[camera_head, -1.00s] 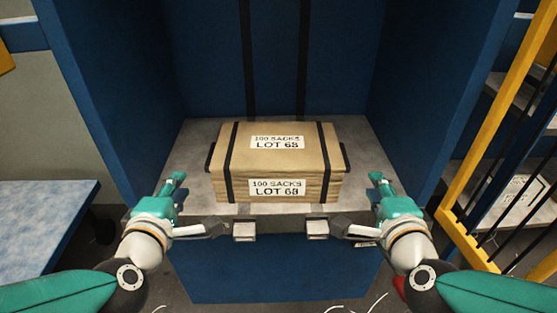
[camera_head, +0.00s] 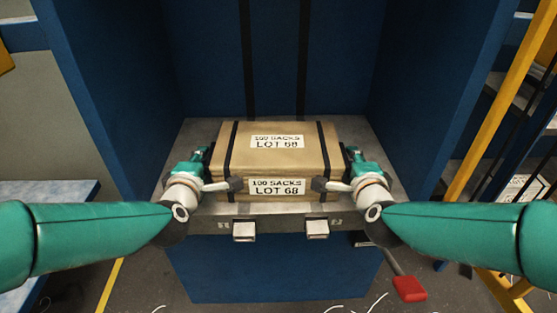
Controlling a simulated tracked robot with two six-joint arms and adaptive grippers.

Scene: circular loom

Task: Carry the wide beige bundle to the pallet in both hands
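The wide beige bundle (camera_head: 278,165), with two dark straps and "LOT 68" labels, sits on the grey shelf (camera_head: 278,213) of the blue bay. A dark piece shows at each of its sides. My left gripper (camera_head: 221,167) is at its left side, and my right gripper (camera_head: 336,167) is at its right side. Both look open, with one dark fingertip of each overlapping the front face near a strap. Whether the fingers touch the bundle cannot be told. The pallet cannot be made out.
Blue walls (camera_head: 115,90) close in the bay left, right and behind. Two metal blocks (camera_head: 244,232) (camera_head: 317,229) stick out from the shelf's front edge. A yellow frame (camera_head: 505,100) stands at right, a pale blue surface (camera_head: 50,192) at left. A red-ended lever (camera_head: 409,288) is low at right.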

